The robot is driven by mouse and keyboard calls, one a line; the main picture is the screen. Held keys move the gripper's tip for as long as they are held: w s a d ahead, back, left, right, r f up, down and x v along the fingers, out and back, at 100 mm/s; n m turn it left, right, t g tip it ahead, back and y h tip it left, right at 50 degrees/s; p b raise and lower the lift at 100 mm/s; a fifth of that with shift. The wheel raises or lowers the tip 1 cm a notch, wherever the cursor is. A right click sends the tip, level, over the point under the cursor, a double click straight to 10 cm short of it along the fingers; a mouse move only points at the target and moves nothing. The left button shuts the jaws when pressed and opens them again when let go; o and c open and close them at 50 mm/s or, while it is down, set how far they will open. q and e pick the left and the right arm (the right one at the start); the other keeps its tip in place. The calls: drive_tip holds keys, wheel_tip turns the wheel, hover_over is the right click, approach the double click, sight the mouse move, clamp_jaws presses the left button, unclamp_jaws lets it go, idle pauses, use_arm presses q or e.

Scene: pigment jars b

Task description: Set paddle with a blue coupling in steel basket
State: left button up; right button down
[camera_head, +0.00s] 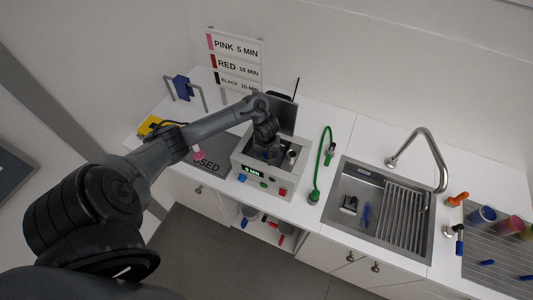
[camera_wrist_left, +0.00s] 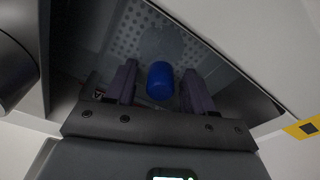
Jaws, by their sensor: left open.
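My left gripper (camera_head: 266,152) reaches down into the open top of a white machine with a display (camera_head: 262,182). In the left wrist view its two fingers (camera_wrist_left: 160,78) are open, one on each side of a blue coupling (camera_wrist_left: 160,82). I cannot tell whether either finger touches it. Behind the coupling is a perforated steel surface (camera_wrist_left: 130,42), which looks like the steel basket inside the machine. The rest of the paddle is hidden below the coupling. In the head view the gripper hides the coupling and most of the basket. My right gripper is out of view.
A green hose (camera_head: 321,165) lies right of the machine. Further right are a steel sink (camera_head: 345,185) with a tall tap (camera_head: 437,165) and a rack with colored jars (camera_head: 482,214). A label sign (camera_head: 236,60) stands behind, and a dark mat (camera_head: 213,160) lies left.

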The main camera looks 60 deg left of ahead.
use_arm(q)
drive_tip(key=r+p, duration=0.2)
drive_tip(key=r, duration=0.1)
drive_tip(key=r+p, duration=0.2)
drive_tip(key=r, duration=0.1)
drive_tip(key=d+r+p, duration=0.1)
drive_tip(key=r, duration=0.3)
drive_tip(key=shift+s+p, duration=0.3)
drive_tip(key=shift+p, duration=0.1)
drive_tip(key=shift+d+r+p, duration=0.15)
drive_tip(key=shift+r+p, duration=0.2)
drive_tip(key=shift+r, duration=0.45)
drive_tip(key=shift+s, duration=0.1)
